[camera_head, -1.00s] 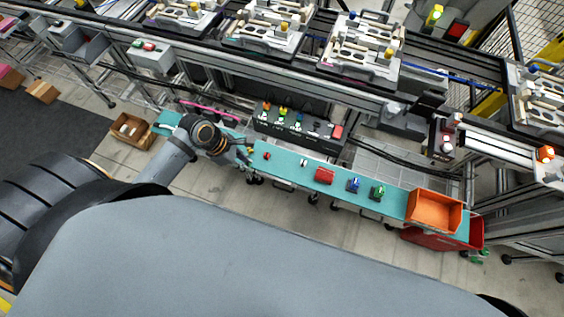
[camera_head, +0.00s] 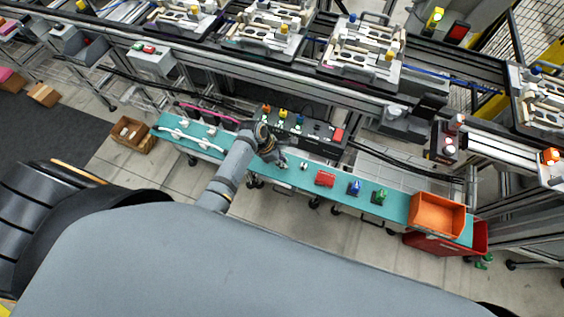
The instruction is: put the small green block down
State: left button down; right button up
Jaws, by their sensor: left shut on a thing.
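My left gripper (camera_head: 283,163) is over the middle of the long teal bench (camera_head: 405,208), just left of a small white piece (camera_head: 304,166). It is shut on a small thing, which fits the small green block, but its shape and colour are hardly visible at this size. I cannot tell whether the held thing touches the bench top. A larger green part (camera_head: 380,196) stands on the bench farther right. My right gripper is not in view.
Right of the gripper are a red block (camera_head: 325,179), a blue part (camera_head: 355,188) and an orange bin (camera_head: 437,214). A black rack (camera_head: 318,133) with coloured parts stands behind. White pieces (camera_head: 190,139) lie on the bench's left part.

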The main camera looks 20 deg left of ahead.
pick_arm(q)
jog(key=shift+f, duration=0.45)
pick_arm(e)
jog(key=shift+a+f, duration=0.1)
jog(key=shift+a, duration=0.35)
pick_arm(q)
jog(key=shift+f, duration=0.15)
jog(key=c, duration=1.3)
grip_release()
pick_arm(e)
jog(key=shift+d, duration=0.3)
pick_arm(q)
jog(key=p+v, duration=0.1)
jog(key=v, duration=1.1)
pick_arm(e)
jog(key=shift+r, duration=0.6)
